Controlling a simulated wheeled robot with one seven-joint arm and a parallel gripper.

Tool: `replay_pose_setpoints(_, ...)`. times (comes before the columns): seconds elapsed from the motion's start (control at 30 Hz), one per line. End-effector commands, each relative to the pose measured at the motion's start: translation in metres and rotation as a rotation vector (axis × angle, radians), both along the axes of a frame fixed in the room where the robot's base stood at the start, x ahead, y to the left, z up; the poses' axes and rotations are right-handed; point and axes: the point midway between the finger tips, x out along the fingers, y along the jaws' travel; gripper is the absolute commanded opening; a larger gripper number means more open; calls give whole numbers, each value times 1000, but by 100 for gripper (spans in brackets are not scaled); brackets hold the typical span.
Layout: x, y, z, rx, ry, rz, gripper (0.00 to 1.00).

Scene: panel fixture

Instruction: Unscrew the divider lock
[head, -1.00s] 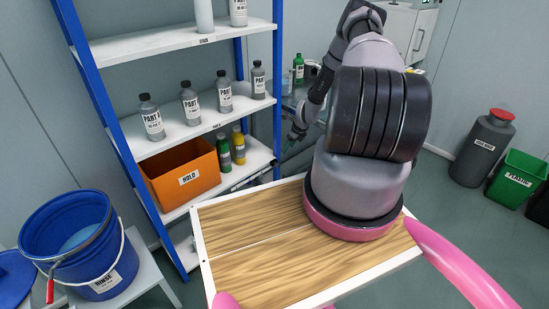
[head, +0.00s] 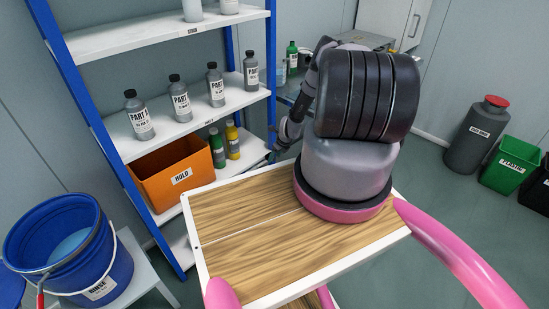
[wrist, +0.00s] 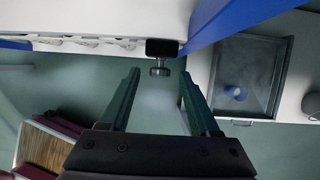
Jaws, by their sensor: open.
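In the wrist view, a small metal knob (wrist: 159,68), which appears to be the divider lock, hangs from a black block (wrist: 161,47) at the edge of a white shelf. My gripper (wrist: 158,78) is open. Its two dark fingers point toward the knob, one to each side of it in the picture. The knob shows in the gap near the fingertips; I cannot tell whether it is within their reach. Nothing is held. In the head view my arm reaches toward the right side of the shelf rack (head: 88,110), and the knob cannot be made out.
A blue post (wrist: 225,25) stands right of the knob, with a grey tray (wrist: 230,75) beyond. In the head view, the rack holds several bottles and an orange bin (head: 165,180). A blue bucket (head: 110,255) stands at left. Waste bins (head: 478,140) stand at right.

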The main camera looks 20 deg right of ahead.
Motion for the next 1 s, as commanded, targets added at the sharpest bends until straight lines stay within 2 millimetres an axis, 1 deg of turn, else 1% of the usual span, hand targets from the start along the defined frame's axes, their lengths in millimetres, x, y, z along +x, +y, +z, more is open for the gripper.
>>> replay_pose_setpoints(0.13,3,1,-8,-1,0,1,62)
replay_pose_setpoints(0.4,3,1,-9,-1,0,1,62)
replay_pose_setpoints(0.47,3,1,-9,-1,0,1,40)
replay_pose_setpoints(0.5,3,1,-9,-1,0,1,24)
replay_pose_setpoints(0.57,3,1,-9,-1,0,1,1)
replay_pose_setpoints(0.6,3,1,-9,-1,0,1,0)
replay_pose_setpoints(0.83,3,2,-8,-11,-3,2,0)
replay_pose_setpoints(1.0,3,3,-8,-61,-21,2,0)
